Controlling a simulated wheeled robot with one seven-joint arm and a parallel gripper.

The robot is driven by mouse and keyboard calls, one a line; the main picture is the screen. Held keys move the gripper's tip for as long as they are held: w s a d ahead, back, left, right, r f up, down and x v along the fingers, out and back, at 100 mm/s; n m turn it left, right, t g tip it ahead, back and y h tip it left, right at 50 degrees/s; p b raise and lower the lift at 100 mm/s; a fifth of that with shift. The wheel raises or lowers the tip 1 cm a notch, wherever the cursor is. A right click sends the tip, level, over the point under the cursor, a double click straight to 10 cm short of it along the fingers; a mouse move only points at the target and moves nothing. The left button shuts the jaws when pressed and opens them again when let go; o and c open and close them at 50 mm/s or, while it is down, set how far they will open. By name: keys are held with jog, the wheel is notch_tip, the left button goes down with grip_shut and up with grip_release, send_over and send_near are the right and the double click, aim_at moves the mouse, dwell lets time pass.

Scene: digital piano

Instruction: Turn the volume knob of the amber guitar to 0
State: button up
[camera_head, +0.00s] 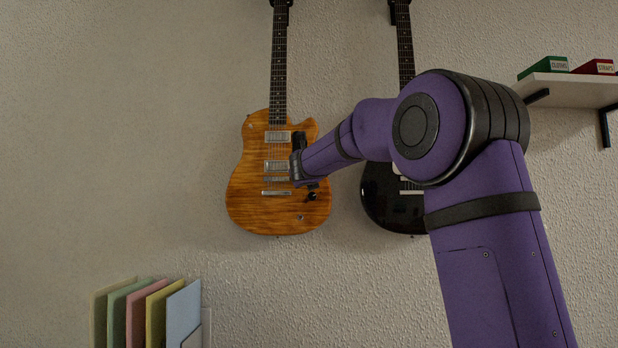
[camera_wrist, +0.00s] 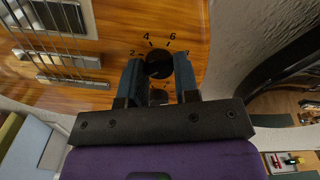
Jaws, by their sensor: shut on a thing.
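The amber guitar (camera_head: 250,180) hangs upright on the wall, left of centre in the head view; its wood-grained body (camera_wrist: 120,20) fills the upper left of the wrist view. In the wrist view a black knob (camera_wrist: 158,62) sits between the two fingers of my gripper (camera_wrist: 159,68), which is shut on it. The printed numbers 2, 4, 6 and 8 show around the knob's far side. The knob's pointer is not readable. A second dark knob (camera_wrist: 160,97) shows between the fingers, nearer the palm. In the head view my arm partly hides the guitar's right side.
A black guitar (camera_head: 381,196) hangs to the right, partly behind my arm. A wall shelf (camera_head: 570,90) with small boxes is at the upper right. Coloured folders (camera_head: 150,315) stand at the lower left. The wall left of the amber guitar is clear.

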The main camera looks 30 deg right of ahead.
jog(key=shift+f, duration=0.1)
jog(key=o, duration=0.9)
jog(key=v, duration=1)
jog(key=shift+s+a, duration=0.3)
